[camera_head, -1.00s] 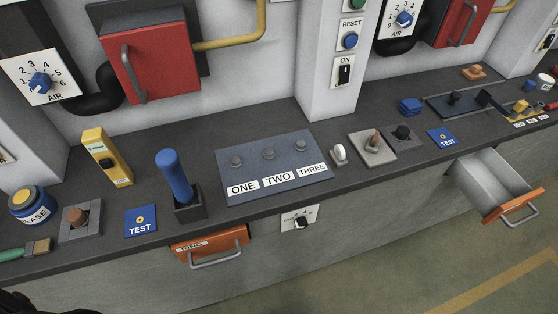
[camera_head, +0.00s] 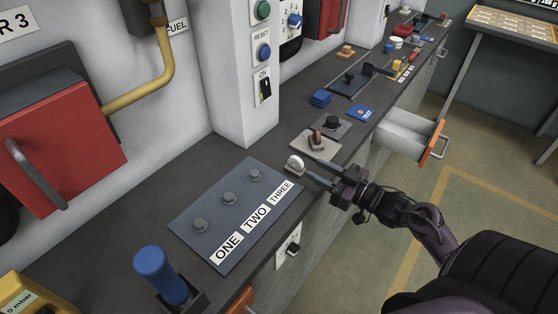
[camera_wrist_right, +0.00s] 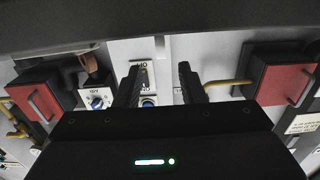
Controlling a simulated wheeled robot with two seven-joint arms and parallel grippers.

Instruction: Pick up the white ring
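The white ring (camera_head: 295,164) stands upright on a small base on the dark bench, between the grey ONE-TWO-THREE panel and a light plate with a brown knob. My right gripper (camera_head: 322,174) reaches in from the right, its fingertips just to the right of the ring and seemingly apart from it. In the right wrist view its fingers (camera_wrist_right: 160,78) are spread with nothing between them. The ring does not show in that view. My left gripper is not in view.
The ONE-TWO-THREE panel (camera_head: 213,232) with three knobs lies left of the ring. The brown-knob plate (camera_head: 316,146) is close behind it. A blue handle (camera_head: 160,273) stands at the front left. An open drawer (camera_head: 406,134) juts from the bench at right.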

